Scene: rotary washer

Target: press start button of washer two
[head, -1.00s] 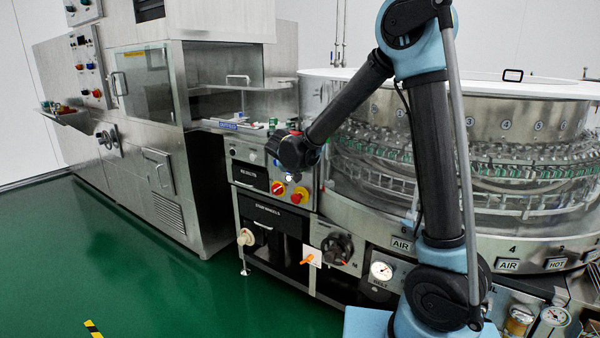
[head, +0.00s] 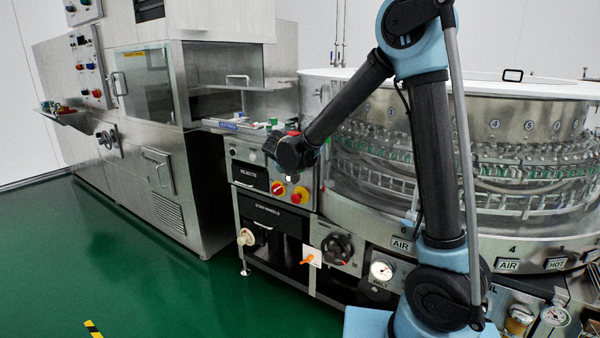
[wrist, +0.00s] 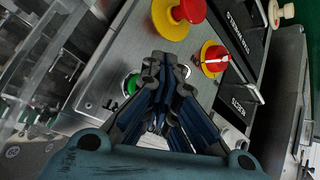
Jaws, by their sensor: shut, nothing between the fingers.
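A steel control panel (wrist: 115,50) fills much of the wrist view. A green button (wrist: 131,85) on it shows just left of my gripper, partly covered by a finger. My gripper (wrist: 165,60) is shut and empty, with its tips over the panel close to this button; I cannot tell whether they touch it. In the head view the dark end of my arm hangs in front of the panel (head: 243,152), hiding part of it. The rotary washer (head: 360,205) stands right of the panel. No label marking washer two is readable.
A red emergency button on yellow (wrist: 180,14) and a red rotary switch on yellow (wrist: 214,58) sit close to my fingers. A black drawer front (head: 273,215) lies below the panel. A steel cabinet (head: 150,150) stands left.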

